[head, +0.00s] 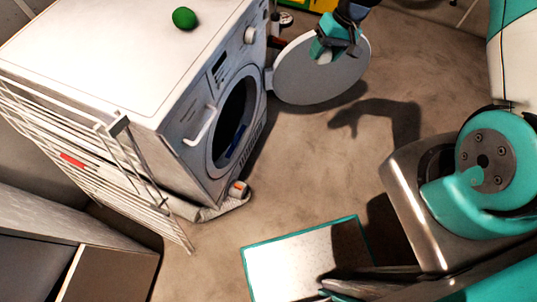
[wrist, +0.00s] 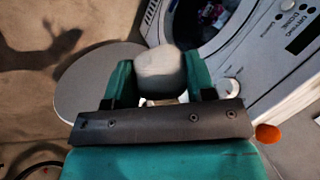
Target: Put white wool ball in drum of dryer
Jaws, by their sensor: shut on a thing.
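My gripper (head: 337,38) is shut on the white wool ball (head: 323,58). In the wrist view the pale ball (wrist: 160,71) sits between the teal fingertips of the gripper (wrist: 161,82). The dryer (head: 185,75) is at the left in the head view. Its round grey door (head: 315,80) stands open, and my gripper is over it in the picture. The drum (head: 232,118) is a dark opening in the dryer's front. In the wrist view the drum (wrist: 207,18) lies beyond the ball and holds colored items. The ball appears outside it.
A green ball (head: 184,18) sits on the dryer top. A white drying rack (head: 95,150) stands against the dryer's near side. An orange ball (wrist: 267,133) shows at the wrist view's right; its support is unclear. The floor (head: 300,170) before the dryer is mostly clear.

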